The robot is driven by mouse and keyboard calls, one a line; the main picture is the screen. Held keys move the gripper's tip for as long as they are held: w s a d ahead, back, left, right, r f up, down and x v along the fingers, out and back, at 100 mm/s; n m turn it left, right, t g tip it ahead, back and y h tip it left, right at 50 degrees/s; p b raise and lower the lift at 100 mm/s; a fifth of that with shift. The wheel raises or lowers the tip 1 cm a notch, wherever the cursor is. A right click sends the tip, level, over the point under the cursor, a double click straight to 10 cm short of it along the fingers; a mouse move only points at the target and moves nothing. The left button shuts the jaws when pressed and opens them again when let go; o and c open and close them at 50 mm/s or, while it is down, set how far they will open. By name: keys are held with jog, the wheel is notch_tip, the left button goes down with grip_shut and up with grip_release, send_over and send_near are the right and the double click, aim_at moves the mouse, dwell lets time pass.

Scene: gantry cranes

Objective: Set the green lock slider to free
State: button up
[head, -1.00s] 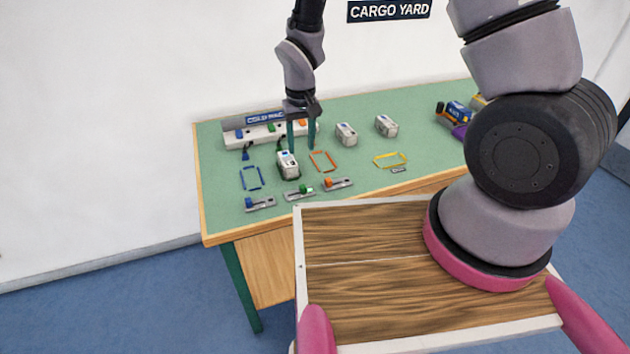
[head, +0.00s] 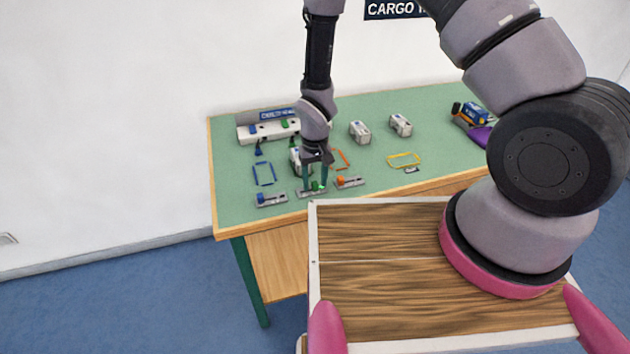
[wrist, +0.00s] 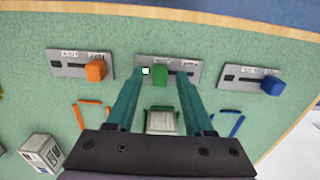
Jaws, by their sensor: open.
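The green lock slider (head: 317,186) is a green knob on a grey plate at the table's front edge, the middle of three. In the wrist view the green knob (wrist: 160,76) stands between my fingertips, toward the left of its slot, with bare slot to its right. Its two plate labels are too small to read. My gripper (head: 315,184) is open and points down over this plate. In the wrist view its teal fingers (wrist: 163,73) are on either side of the knob, with gaps visible; contact and exact height cannot be told.
An orange slider (head: 342,181) and a blue slider (head: 262,198) flank the green one closely. A white block (wrist: 42,152) and a yellow outline (head: 404,160) are farther off. A wooden tray (head: 380,215) on my body lies before the table (head: 226,180).

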grip_shut()
dwell(1.5)
